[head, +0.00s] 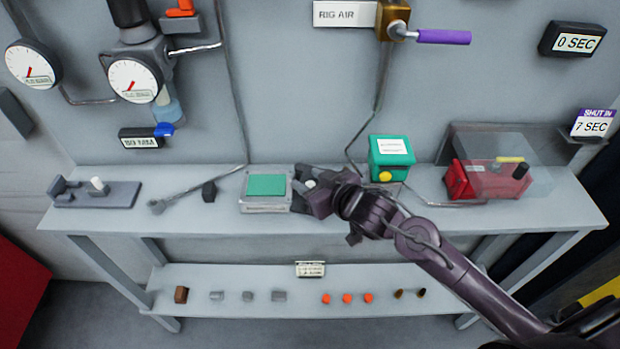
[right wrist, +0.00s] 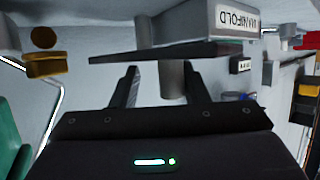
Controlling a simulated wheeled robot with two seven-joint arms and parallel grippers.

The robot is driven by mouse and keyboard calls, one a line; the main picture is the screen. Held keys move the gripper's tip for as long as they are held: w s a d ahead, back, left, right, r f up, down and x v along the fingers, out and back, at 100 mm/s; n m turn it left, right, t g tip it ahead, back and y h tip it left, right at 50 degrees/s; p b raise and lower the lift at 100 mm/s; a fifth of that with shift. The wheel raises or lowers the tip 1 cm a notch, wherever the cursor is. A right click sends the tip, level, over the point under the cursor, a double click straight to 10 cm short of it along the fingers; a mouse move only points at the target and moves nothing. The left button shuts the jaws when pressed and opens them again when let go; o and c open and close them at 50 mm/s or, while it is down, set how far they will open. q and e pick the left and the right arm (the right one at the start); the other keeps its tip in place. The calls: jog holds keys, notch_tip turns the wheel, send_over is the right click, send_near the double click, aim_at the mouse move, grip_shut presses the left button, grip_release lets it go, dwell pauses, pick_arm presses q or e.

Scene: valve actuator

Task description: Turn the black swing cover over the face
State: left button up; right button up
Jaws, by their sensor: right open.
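A silver box with a green face (head: 266,185) on top sits mid-bench. In the right wrist view, a dark flat plate (right wrist: 190,52) lies by the box (right wrist: 222,20) labelled MANIFOLD, which appears upside down; the plate seems to be the black swing cover. A grey round post (right wrist: 172,82), seen as a pale knob in the head view (head: 311,183), stands at the plate, between the fingers of my right gripper (head: 302,194). That gripper is open, at the box's right side; contact cannot be told. It hides most of the cover in the head view. My left gripper is not in view.
A green box with a yellow button (head: 391,152) stands behind my right arm. A red box (head: 460,182) with a clear cover is at the bench's right. A grey lever (head: 195,190) and small black block (head: 209,190) lie to the left. The front bench edge is clear.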

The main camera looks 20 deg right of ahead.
grip_shut()
dwell(0.3)
